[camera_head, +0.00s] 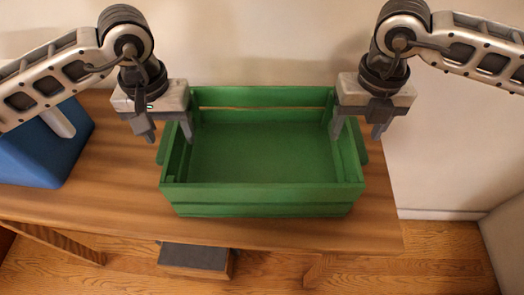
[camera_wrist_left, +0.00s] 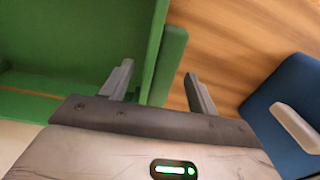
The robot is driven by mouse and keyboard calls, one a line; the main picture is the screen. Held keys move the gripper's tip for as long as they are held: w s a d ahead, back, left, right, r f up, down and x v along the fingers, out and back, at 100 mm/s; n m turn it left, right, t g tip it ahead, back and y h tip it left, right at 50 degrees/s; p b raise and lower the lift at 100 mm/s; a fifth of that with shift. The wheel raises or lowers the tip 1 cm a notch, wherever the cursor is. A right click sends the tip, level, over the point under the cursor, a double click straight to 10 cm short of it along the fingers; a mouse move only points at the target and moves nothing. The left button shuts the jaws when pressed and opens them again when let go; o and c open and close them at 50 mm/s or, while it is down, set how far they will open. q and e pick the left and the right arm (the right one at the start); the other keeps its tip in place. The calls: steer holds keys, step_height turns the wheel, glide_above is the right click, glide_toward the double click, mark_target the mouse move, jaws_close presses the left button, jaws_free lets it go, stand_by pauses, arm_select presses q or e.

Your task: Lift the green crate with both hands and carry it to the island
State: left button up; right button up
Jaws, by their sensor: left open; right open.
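The green crate (camera_head: 262,200) stands on a wooden table and looks empty, with a handle on its left side (camera_head: 163,143) and one on its right side (camera_head: 360,143). My left gripper (camera_head: 169,136) is open above the crate's left side, one finger on the inner side of the wall and one outside. In the left wrist view its fingers (camera_wrist_left: 160,88) are apart, with the green wall and handle (camera_wrist_left: 172,55) between them. My right gripper (camera_head: 358,134) is open over the crate's right side, its fingers either side of the wall. Contact with the crate cannot be told.
The wooden table (camera_head: 110,190) has bare room left of the crate. A blue bin (camera_head: 45,150) with a pale handle stands at the far left, also in the left wrist view (camera_wrist_left: 285,110). A wall is behind; a dark-topped object (camera_head: 195,258) sits below the table's front edge.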

arm_select(q)
steer(key=shift+f, duration=0.45)
arm_select(e)
steer(key=shift+f, duration=0.45)
arm_select(q)
steer(key=c, duration=1.2)
arm_select(e)
steer(key=c, duration=1.2)
arm_select(q)
steer(key=shift+r, duration=0.1)
arm_select(e)
steer(key=shift+r, duration=0.1)
